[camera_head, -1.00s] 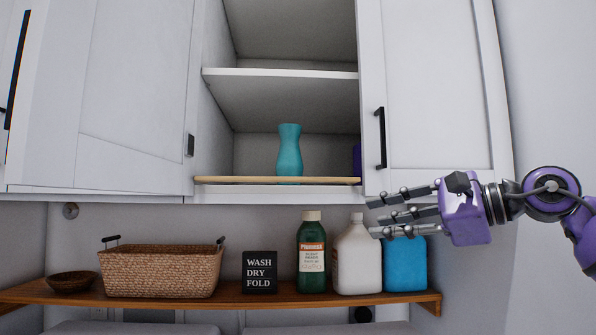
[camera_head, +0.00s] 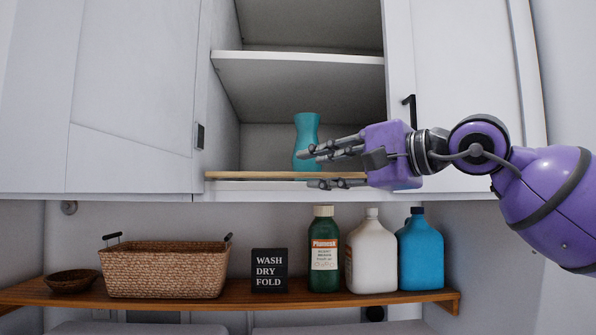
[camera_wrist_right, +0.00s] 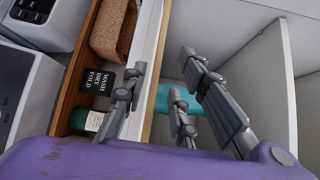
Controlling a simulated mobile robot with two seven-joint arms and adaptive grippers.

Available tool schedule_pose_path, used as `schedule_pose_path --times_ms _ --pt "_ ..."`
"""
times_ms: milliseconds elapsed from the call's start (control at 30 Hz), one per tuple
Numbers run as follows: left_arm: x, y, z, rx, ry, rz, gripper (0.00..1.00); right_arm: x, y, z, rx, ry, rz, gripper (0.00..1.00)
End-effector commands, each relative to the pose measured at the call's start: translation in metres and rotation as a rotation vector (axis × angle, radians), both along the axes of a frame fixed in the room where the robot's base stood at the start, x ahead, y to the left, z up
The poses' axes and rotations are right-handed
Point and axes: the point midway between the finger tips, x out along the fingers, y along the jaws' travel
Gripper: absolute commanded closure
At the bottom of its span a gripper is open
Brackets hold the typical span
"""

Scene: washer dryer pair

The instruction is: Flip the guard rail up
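The guard rail (camera_head: 255,175) is a thin, light wooden strip lying low across the front of the open cabinet bay. It also shows as a tan strip in the wrist view (camera_wrist_right: 163,50). My right gripper (camera_head: 313,168) is at the rail's right part, fingers pointing left. Its fingers are spread and open, two above the rail's line and one below it. In the wrist view the fingers (camera_wrist_right: 160,78) lie on either side of the strip. I cannot tell whether they touch it. The rail's right end is hidden behind the hand. My left gripper is not in view.
A teal vase (camera_head: 306,133) stands in the bay just behind my fingers. Below, a wooden shelf (camera_head: 240,297) holds a basket (camera_head: 165,270), a sign (camera_head: 269,270) and several bottles. A cabinet door (camera_head: 460,80) is at the right. The rail's left part is clear.

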Motion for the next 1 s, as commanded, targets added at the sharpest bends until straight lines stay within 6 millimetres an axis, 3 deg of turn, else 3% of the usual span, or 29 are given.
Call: schedule_pose_path --times_ms 300,667,900,1000 --pt "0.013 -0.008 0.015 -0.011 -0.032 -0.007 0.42 0.03 0.033 0.0 0.002 -0.002 0.003 0.73" --pt "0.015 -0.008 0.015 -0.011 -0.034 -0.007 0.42 0.037 0.038 -0.003 0.001 -0.001 0.0 0.73" --pt "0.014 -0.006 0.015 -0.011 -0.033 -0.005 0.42 0.037 0.038 -0.003 0.001 0.0 0.0 1.0" --pt "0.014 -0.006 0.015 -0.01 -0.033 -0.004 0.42 0.037 0.038 -0.003 0.002 -0.001 0.0 1.0"
